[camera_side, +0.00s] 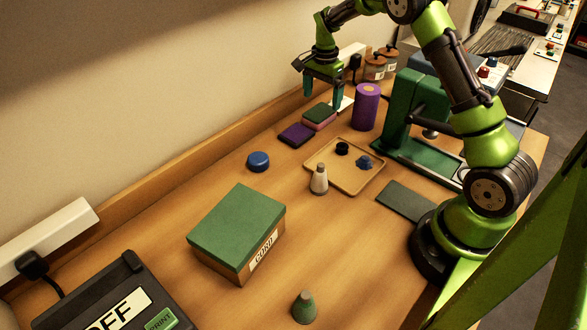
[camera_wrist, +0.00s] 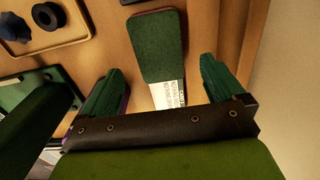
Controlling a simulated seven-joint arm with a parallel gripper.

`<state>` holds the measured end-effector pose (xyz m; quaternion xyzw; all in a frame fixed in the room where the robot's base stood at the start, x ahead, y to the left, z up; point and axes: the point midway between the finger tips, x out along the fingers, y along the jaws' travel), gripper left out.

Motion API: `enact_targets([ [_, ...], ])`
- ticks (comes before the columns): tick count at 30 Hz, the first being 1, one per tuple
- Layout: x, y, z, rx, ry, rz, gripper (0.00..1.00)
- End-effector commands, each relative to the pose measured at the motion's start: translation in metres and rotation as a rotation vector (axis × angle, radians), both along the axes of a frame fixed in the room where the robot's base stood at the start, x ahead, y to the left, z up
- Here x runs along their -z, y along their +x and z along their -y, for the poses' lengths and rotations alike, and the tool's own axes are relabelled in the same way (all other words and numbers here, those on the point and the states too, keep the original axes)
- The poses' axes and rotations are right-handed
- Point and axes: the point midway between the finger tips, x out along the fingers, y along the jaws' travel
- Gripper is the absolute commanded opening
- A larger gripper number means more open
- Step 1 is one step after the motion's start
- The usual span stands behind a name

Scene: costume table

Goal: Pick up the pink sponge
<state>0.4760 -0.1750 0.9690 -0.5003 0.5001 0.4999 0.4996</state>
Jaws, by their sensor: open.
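The pink sponge (camera_side: 320,124) lies near the back of the table in the side view, with a dark green top layer (camera_side: 319,113). In the wrist view that green top (camera_wrist: 158,45) fills the upper middle, and only a thin pinkish edge shows around its far end. My gripper (camera_side: 323,100) is open and empty, pointing down close to the sponge. In the wrist view its two teal fingers (camera_wrist: 161,72) stand apart, with the sponge ahead of and between them. I cannot tell the exact height of the fingertips over it.
A purple pad (camera_side: 297,135) lies beside the sponge. A purple cylinder (camera_side: 366,107) and green press (camera_side: 415,110) stand to the right. A white printed label (camera_wrist: 168,95) lies by the sponge. A tan tray (camera_side: 350,178) is in front, a green-lidded box (camera_side: 237,222) further forward.

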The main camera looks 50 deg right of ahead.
Motion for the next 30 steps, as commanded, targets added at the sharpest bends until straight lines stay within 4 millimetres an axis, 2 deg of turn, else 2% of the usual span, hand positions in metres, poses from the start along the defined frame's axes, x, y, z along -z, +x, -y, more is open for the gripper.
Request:
enact_targets([
  [5,0.013,-0.001,-0.002,0.001,0.002,-0.002,0.96],
  [13,0.051,-0.001,-0.007,0.001,0.002,-0.003,0.96],
  [22,0.057,-0.001,-0.007,0.0,0.001,0.0,0.96],
  [23,0.057,-0.001,-0.007,0.0,0.001,0.0,0.94],
  [30,0.056,-0.001,-0.007,0.0,0.001,0.0,0.57],
])
